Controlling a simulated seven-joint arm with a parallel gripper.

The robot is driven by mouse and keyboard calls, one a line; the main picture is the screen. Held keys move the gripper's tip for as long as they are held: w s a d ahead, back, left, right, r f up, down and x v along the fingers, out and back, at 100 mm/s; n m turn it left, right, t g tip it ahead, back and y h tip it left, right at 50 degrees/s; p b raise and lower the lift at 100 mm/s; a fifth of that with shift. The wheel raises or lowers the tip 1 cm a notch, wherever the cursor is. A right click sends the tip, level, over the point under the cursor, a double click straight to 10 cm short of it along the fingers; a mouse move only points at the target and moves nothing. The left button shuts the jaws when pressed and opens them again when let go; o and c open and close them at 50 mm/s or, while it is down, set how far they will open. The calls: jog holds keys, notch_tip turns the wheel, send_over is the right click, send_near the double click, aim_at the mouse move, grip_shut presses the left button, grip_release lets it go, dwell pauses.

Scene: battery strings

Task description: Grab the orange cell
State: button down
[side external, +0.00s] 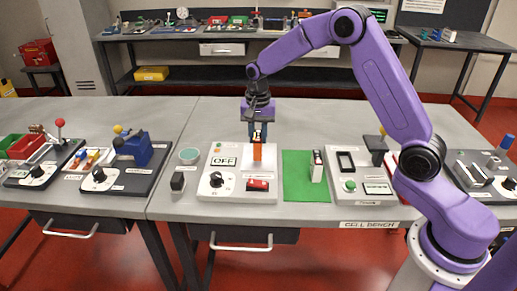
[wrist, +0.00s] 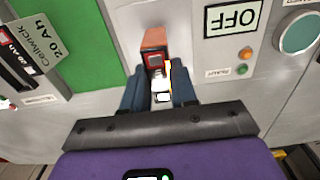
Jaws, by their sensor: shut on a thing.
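The orange cell (side external: 257,152) is upright in my gripper (side external: 257,134), over the right part of a white panel marked OFF on the bench. In the wrist view the orange cell (wrist: 153,40) shows its orange side and dark top between the two blue-grey fingers of my gripper (wrist: 160,85). The fingers are closed on its upper end. I cannot tell whether its lower end touches the panel.
The OFF panel (side external: 217,179) has a black knob and a red switch (side external: 257,185). A green mat (side external: 295,189) to its right bears a black-and-white cell (side external: 317,166). Further right is a white panel with a black frame (side external: 345,161).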

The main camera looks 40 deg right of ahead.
aim_at(258, 136)
jog(key=shift+r, duration=2)
